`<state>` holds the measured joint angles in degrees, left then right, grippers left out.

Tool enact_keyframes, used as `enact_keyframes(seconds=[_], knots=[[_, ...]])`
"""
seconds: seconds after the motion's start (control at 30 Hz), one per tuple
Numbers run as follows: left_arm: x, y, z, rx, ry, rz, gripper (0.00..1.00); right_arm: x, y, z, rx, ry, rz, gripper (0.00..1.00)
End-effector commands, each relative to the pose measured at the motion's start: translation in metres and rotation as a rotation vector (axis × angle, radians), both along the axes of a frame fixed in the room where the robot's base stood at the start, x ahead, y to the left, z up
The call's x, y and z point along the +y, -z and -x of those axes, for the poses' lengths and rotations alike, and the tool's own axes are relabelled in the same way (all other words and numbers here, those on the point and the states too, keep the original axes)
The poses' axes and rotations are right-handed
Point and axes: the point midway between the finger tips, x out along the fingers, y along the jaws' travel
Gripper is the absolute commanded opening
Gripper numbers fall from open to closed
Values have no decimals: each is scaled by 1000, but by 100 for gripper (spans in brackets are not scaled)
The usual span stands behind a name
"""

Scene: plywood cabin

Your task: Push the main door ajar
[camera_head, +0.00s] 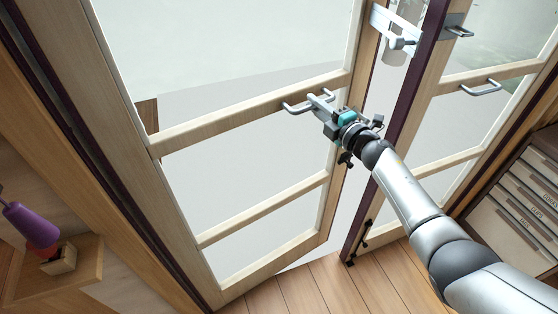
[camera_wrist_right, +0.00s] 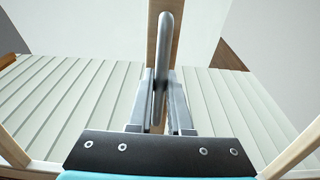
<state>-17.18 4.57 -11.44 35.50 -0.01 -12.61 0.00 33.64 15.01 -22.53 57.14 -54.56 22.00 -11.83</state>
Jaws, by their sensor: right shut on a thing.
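The main door (camera_head: 254,114) is a light wood frame with glass panes, in the left and middle of the head view. It stands ajar, with a gap between its free edge and the dark door post (camera_head: 409,90). A grey bar handle (camera_head: 291,109) sits on its middle rail. My right gripper (camera_head: 319,100) is at the handle, shut on it. In the right wrist view the handle (camera_wrist_right: 162,45) stands upright between the two fingers (camera_wrist_right: 161,98). My left gripper is not in view.
A second glazed door panel (camera_head: 432,115) with its own handle (camera_head: 481,88) stands right of the post. Drawers (camera_head: 513,222) are at the far right. A purple-handled tool (camera_head: 31,226) rests on a wooden shelf (camera_head: 84,268) at left. Plank floor (camera_head: 325,287) is clear below.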

Motion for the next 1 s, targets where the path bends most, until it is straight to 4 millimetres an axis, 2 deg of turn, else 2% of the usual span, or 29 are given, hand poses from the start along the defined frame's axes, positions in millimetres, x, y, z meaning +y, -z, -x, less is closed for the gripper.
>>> enact_keyframes(seconds=[0.03, 0.93, 0.97, 1.0], knots=[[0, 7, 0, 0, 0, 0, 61, 12, 3, -1, -3, -32, -1, 0], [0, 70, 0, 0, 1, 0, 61, 26, 5, -42, 0, -122, 1, 0], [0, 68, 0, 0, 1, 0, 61, 26, 5, -41, 3, -123, 1, 20], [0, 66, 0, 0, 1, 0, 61, 26, 4, -41, 3, -122, 1, 24]])
